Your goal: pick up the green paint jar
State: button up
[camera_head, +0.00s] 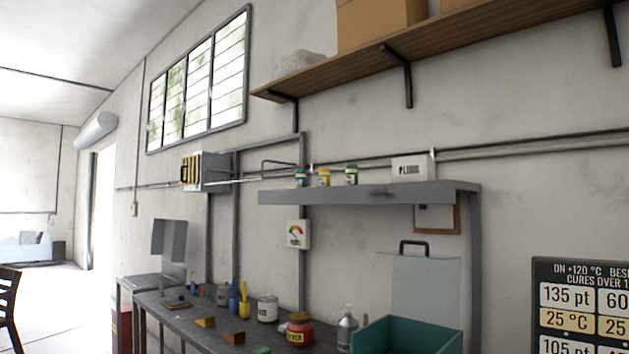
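A small jar with a green lid and green band, the green paint jar (351,175), stands upright on the grey metal shelf (400,194) on the wall. To its left on the same shelf stand a yellow jar (324,177) and a teal-blue jar (300,179). There is a gap between each pair of jars. My gripper is not visible in this view.
A white box (411,169) stands right of the jars. A wooden shelf (520,25) with cardboard boxes hangs above. The workbench (185,318) below holds cans, a red pot (300,330), a bottle (347,330) and an open teal box (395,337).

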aim_at(351, 177)
jog(key=u, duration=1.35)
jog(key=i, duration=2.85)
jog(key=z, duration=2.7)
